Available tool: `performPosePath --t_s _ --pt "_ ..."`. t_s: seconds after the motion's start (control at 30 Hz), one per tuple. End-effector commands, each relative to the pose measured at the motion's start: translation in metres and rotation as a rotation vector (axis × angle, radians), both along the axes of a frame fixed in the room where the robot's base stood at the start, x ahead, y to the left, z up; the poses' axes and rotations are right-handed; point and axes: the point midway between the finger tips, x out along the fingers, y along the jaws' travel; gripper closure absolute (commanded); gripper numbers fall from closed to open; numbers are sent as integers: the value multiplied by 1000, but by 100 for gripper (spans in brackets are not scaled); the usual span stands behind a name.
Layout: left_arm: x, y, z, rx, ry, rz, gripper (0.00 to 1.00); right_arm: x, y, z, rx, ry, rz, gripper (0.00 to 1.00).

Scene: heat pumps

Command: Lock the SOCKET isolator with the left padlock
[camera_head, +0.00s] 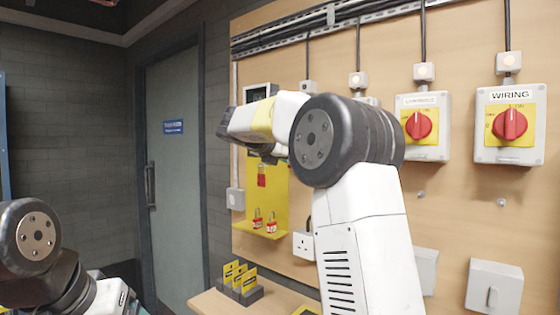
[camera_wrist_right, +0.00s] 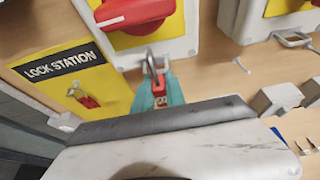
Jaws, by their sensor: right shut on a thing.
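In the right wrist view my right gripper (camera_wrist_right: 160,97) has teal fingers shut on a red padlock (camera_wrist_right: 159,88). Its metal shackle (camera_wrist_right: 154,64) points up, overlapping the lower edge of a grey isolator (camera_wrist_right: 172,48) with a red knob (camera_wrist_right: 130,12). I cannot tell whether the shackle passes through anything. The isolator's label is out of view. Another red padlock (camera_wrist_right: 88,101) hangs on the yellow lock station (camera_wrist_right: 112,76). In the head view my right arm hides much of this isolator and the gripper's fingertips. My left arm shows at lower left, its gripper out of frame.
The WIRING isolator (camera_head: 511,125) and another isolator (camera_head: 422,126) are to the right. Two red padlocks (camera_head: 257,219) (camera_head: 271,223) sit low on the lock station. Yellow-and-black tags (camera_head: 238,281) stand on the wooden bench below. A closed door (camera_head: 178,180) is at left.

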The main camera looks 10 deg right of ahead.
Motion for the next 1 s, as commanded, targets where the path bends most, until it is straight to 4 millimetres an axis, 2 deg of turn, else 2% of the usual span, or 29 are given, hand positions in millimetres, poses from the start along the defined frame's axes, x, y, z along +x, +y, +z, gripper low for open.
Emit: performPosePath --t_s 1.0 --pt "0 0 0 0 0 0 24 0 0 -20 0 0 0 100"
